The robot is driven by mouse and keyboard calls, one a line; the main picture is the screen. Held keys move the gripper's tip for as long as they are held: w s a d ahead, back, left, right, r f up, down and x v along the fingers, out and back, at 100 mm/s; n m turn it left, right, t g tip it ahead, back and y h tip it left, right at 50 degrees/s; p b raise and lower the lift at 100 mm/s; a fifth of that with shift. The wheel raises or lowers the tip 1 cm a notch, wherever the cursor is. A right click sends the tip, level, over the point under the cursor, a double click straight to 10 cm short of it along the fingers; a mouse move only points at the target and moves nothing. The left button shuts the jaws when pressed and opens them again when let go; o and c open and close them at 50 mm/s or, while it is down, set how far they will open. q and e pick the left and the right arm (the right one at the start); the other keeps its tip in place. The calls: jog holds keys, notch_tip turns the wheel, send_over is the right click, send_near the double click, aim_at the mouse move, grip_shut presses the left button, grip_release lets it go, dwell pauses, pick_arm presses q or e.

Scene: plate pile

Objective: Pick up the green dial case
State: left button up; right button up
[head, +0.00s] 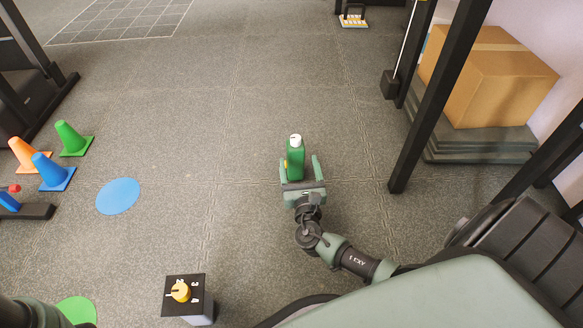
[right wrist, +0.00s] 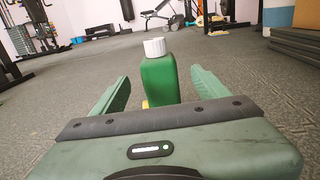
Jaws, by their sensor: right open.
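The green dial case (head: 296,162) looks like an upright green bottle with a white cap, standing on the grey floor in the middle of the head view. A small yellow part shows at its left side. My right gripper (head: 299,159) is open, with one finger on each side of the green case and visible gaps between. In the right wrist view the green case (right wrist: 160,82) stands between the two green fingers (right wrist: 160,85); its lower part is hidden behind the gripper body. My left gripper is not in view.
A black box with a yellow dial (head: 183,293) stands at the bottom. Blue (head: 52,172), orange (head: 27,155) and green (head: 73,139) cones and a blue disc (head: 118,197) are at left. A black post (head: 430,110) and cardboard box (head: 488,75) stand right. Floor beyond the case is clear.

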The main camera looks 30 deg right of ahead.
aim_at(297, 155)
jog(key=b+x, duration=0.4)
jog(key=x, duration=0.2)
jog(key=shift+w+f, duration=0.1)
jog(key=shift+w, duration=0.1)
jog(key=shift+w+d, duration=0.15)
jog(key=shift+w, duration=0.05)
jog(key=shift+r, duration=0.2)
grip_shut()
